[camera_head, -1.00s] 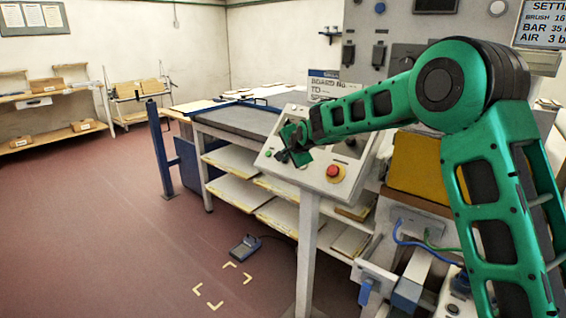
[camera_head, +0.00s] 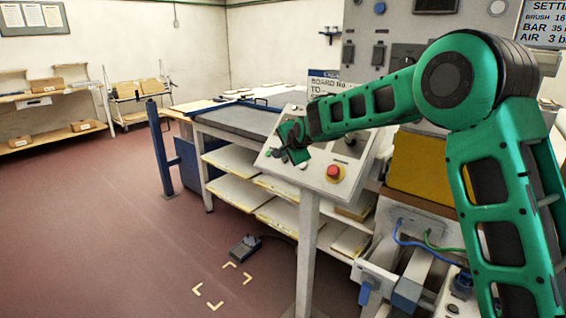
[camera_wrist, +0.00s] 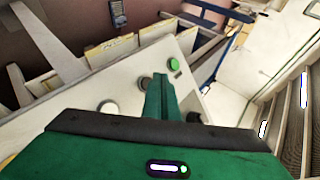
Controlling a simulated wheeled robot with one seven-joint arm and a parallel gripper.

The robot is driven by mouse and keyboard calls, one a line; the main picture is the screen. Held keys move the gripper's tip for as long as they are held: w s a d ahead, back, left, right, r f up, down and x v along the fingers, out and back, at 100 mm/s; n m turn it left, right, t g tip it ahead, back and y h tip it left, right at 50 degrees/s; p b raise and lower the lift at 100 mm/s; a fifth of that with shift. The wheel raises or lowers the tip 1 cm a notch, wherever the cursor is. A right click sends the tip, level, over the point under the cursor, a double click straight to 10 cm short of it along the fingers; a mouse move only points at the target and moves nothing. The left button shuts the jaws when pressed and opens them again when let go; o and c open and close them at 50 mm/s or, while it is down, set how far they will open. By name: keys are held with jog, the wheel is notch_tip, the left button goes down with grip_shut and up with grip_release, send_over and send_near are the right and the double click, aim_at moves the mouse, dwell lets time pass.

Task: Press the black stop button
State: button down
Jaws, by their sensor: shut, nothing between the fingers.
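The sloped control panel (camera_head: 318,178) stands on a post, with a green button (camera_wrist: 174,64), a dark, blackish button (camera_wrist: 146,84) and a white button (camera_wrist: 108,108) in a row in the wrist view. The dark button matches the black stop button. My gripper (camera_wrist: 160,78) is shut and empty, its green fingertips just beside the dark button, between it and the green one. I cannot tell whether they touch the panel. In the head view, my gripper (camera_head: 287,157) is over the panel's left part and hides the dark button, with the green button (camera_head: 268,154) at its left.
A red mushroom button (camera_head: 335,172) on a yellow base sits on the panel's lower right. Another dark knob (camera_wrist: 193,117) is partly hidden behind my fingers. A worktable with shelves (camera_head: 236,160) stands behind the panel. A foot pedal (camera_head: 245,246) lies on the floor, which is open at left.

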jog(key=s+a+r, duration=0.2)
jog(key=r, duration=0.1)
jog(key=shift+s+r, duration=0.15)
jog(key=shift+s, duration=0.2)
dwell(0.4)
